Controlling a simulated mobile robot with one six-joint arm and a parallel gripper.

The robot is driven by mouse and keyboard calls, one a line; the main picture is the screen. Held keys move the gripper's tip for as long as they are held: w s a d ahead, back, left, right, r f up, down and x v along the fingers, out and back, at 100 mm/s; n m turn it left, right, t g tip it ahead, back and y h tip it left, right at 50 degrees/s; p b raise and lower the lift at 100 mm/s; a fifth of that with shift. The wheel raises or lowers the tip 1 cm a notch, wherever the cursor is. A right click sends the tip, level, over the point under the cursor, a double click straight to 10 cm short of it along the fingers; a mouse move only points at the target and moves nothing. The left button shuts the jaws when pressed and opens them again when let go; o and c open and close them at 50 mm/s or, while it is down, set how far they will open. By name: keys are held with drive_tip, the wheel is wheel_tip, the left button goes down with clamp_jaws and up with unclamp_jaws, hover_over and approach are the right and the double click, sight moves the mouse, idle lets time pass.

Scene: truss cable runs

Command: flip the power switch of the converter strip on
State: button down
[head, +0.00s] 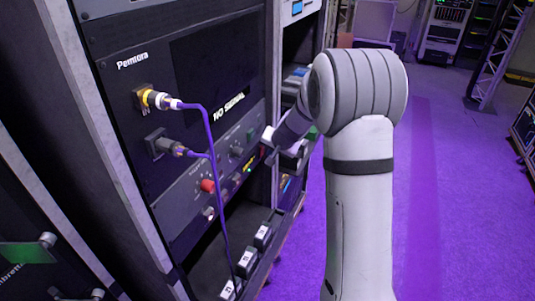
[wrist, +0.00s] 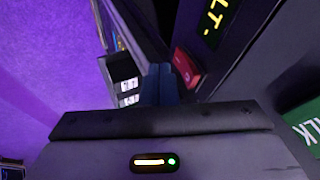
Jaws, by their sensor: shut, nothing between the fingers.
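The converter strip (head: 205,188) is the grey panel below the dark screen in the head view, with knobs and a small lit yellow display. Its power switch appears to be the red rocker (wrist: 186,68) in the wrist view, beside yellow lit characters (wrist: 219,22). I cannot tell which way the rocker is set. My gripper (wrist: 160,72) is shut and empty, its fingertips just left of the rocker in the picture. Whether they touch it I cannot tell. In the head view my gripper (head: 269,155) is at the strip's right end, partly hidden by my arm.
A dark screen (head: 215,65) reading "NO SIGNAL" is above the strip. Purple cables (head: 217,175) hang in front of the strip's left part. Several labelled dark blocks (head: 246,262) sit below. A red knob (head: 208,186) sticks out. Purple floor (head: 445,200) is open at right.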

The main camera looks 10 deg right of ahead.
drive_tip(key=s+d+r+b, duration=0.2)
drive_tip(key=s+d+r, duration=0.3)
drive_tip(key=s, duration=0.3)
drive_tip(key=shift+d+r, duration=0.15)
drive_tip(key=shift+r, duration=0.6)
drive_tip(key=shift+s, duration=0.1)
